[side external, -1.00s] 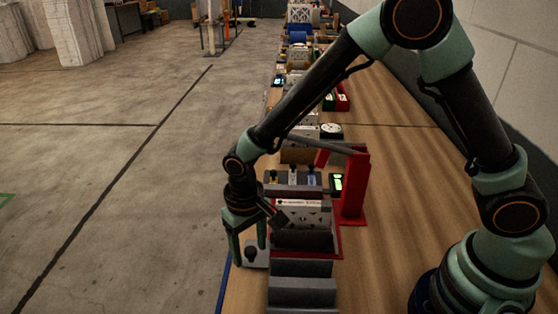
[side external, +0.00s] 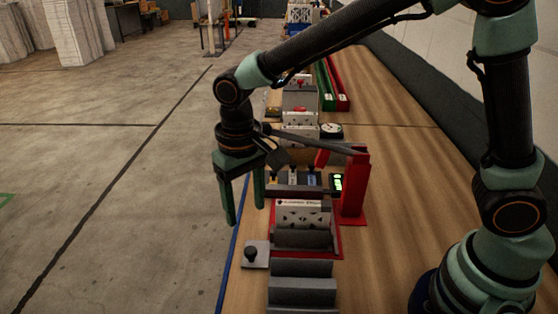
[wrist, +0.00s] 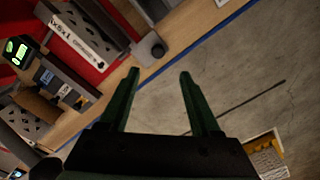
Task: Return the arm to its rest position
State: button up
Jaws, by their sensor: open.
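My gripper (side external: 246,222) hangs at the left edge of the bench, its two green fingers pointing down, apart and with nothing between them. It also shows in the wrist view (wrist: 160,75), where its fingers are spread over the floor beyond the bench's blue edge. In the side view my arm reaches in from the right, bent above the bench. A small grey plate with a black knob (side external: 250,254) sits on the bench just below and right of the fingers, apart from them. The knob also shows in the wrist view (wrist: 157,48).
A red-framed fixture (side external: 354,190) with a slanted grey bar stands right of my gripper. Grey blocks (side external: 302,290) stand in front, and a panel with a green display (side external: 337,183) behind. Bare wood (side external: 400,220) lies to the right. Open concrete floor (side external: 110,200) lies left.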

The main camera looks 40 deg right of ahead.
jog(key=shift+r, duration=0.1)
jog(key=s+d+r+t, duration=0.2)
jog(key=d+r, duration=0.1)
jog(key=d, duration=0.3)
jog(key=s+d+r+t, duration=0.1)
jog(key=s+d+r, duration=0.2)
jog(key=d, duration=0.4)
jog(key=s+d+r+t, duration=0.2)
jog(key=d+r, duration=0.2)
jog(key=d, duration=0.3)
jog(key=shift+s+t, duration=0.25)
jog(key=shift+t, duration=0.05)
